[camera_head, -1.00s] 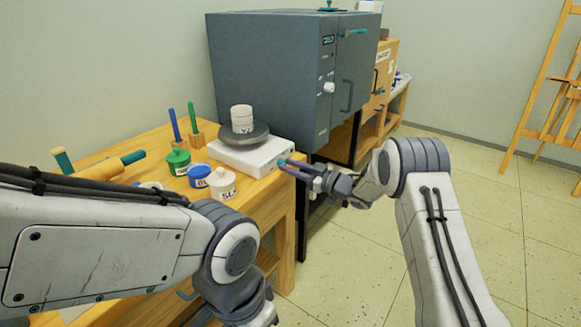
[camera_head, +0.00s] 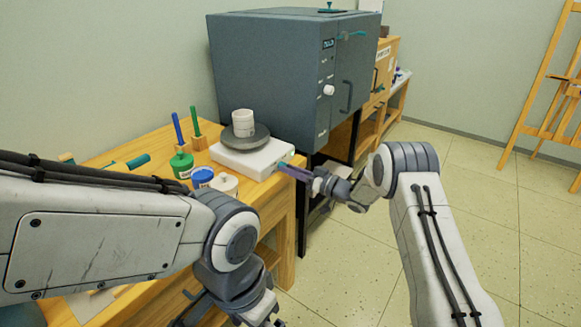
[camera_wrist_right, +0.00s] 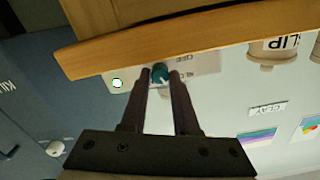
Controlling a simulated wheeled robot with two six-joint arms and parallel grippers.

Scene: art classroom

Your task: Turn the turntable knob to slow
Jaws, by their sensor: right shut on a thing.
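The turntable has a white box base (camera_head: 250,160) and a dark round plate (camera_head: 246,139), with a pale cup (camera_head: 243,123) on it. Its teal knob (camera_wrist_right: 159,73) is on the front face and sits between my right fingertips in the wrist view. My right gripper (camera_head: 285,168) is shut on the knob, reaching in from the right; its fingers also show in the right wrist view (camera_wrist_right: 160,88). Small lettering beside the knob is too blurred to read surely, so I cannot tell the setting. My left gripper (camera_head: 266,311) hangs low at the bottom edge, its fingertips unclear.
A green jar (camera_head: 181,165), a blue jar (camera_head: 202,177) and a white jar (camera_head: 224,185) stand left of the turntable on the wooden table (camera_head: 268,197). A grey kiln (camera_head: 275,70) stands behind.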

